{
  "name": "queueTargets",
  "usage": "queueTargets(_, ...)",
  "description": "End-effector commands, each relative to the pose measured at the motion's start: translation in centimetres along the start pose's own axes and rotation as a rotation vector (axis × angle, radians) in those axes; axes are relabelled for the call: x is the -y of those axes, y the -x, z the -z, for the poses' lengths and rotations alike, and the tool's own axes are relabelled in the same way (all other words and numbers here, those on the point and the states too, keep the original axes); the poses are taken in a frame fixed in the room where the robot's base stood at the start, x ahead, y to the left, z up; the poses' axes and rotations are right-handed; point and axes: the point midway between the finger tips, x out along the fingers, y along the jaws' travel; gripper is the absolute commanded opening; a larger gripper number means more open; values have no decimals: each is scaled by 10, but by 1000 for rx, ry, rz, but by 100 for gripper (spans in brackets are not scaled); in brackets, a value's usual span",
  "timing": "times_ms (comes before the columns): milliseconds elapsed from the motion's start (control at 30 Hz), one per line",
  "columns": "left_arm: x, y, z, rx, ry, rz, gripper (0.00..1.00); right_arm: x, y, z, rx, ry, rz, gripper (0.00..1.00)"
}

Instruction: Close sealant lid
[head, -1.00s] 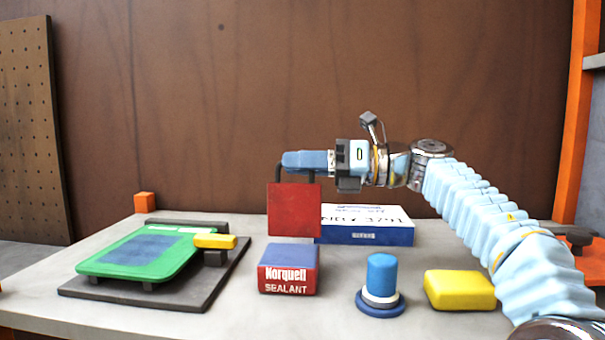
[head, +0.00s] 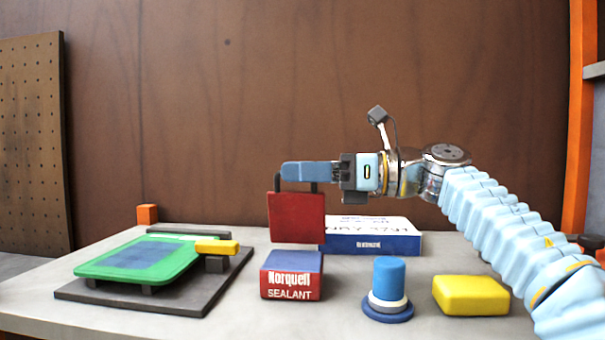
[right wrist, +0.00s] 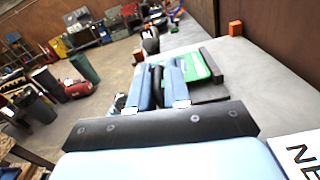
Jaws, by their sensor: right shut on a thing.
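The sealant box (head: 291,283) stands on the table, with a blue top and a red front reading "Norquell SEALANT". A red square lid (head: 297,218) with a dark handle hangs upright just above and behind the box's top edge in the head view. Whether it touches the box I cannot tell. My right gripper (head: 308,171) is shut on the lid's handle, its blue fingers pointing left. In the right wrist view the fingers (right wrist: 164,88) close around a dark bar, the handle (right wrist: 157,86); the red plate is hidden there. My left gripper is not in view.
A green tablet-like panel (head: 120,262) on a dark base with a yellow block (head: 216,247) lies left. A blue cylinder (head: 389,278) and a yellow block (head: 470,295) stand right. A blue-white carton (head: 372,236) lies behind. The front table strip is clear.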

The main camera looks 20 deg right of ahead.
Motion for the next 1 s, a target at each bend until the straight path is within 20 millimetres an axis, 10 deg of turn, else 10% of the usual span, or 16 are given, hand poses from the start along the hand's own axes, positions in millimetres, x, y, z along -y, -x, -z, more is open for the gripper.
queueTargets(100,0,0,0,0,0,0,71,2,0,2,-5,-4,4,0)
queueTargets(133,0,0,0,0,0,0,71,2,0,2,-5,-4,4,20)
queueTargets(233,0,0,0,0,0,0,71,2,0,2,-4,-4,3,35)
queueTargets(633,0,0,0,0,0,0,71,2,10,1,-1,-2,6,36)
queueTargets(1000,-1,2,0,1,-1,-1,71,2,93,0,-2,-3,8,36)
